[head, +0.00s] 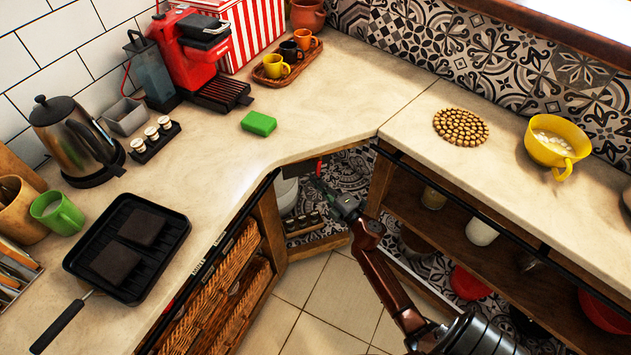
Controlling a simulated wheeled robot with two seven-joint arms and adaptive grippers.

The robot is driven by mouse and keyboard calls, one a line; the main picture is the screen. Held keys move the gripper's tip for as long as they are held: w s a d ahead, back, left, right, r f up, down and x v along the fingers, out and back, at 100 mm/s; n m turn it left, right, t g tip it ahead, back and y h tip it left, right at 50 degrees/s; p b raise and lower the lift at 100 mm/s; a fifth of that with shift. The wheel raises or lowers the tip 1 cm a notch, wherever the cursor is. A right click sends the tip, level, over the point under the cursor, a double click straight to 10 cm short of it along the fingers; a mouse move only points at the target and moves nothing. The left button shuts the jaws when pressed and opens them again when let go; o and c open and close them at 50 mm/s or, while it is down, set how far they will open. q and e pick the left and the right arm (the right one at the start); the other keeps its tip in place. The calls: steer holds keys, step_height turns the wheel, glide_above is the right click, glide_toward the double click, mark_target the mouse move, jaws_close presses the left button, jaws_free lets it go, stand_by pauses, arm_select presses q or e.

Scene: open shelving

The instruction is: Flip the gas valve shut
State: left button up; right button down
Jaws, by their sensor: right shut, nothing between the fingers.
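My right arm comes in from the lower right. My right gripper (322,187) is shut and empty, its tip reaching into the open corner shelving below the counter. A small red piece (319,168) shows just above the fingertips, close under the counter edge. It may be the handle of the gas valve, but it is too small to tell its position. I cannot tell whether the gripper touches it. The rest of the valve is hidden by the gripper and the counter. My left gripper is not in view.
The counter edge (300,157) overhangs the corner opening. Wicker drawers (225,290) flank it on the left, and open shelves with jars (481,230) on the right. A spice rack (303,224) stands low inside. A grill pan (128,245) and green sponge (258,123) lie on the counter.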

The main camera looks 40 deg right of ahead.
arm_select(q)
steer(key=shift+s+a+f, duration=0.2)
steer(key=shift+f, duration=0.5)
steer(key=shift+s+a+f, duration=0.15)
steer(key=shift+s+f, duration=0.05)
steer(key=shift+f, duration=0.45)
arm_select(e)
steer(key=shift+s+d+f+n, duration=0.15)
steer(key=shift+d+n, duration=0.2)
steer(key=shift+n, duration=0.35)
arm_select(q)
steer(key=shift+p, duration=0.3)
arm_select(e)
steer(key=shift+a, duration=0.1)
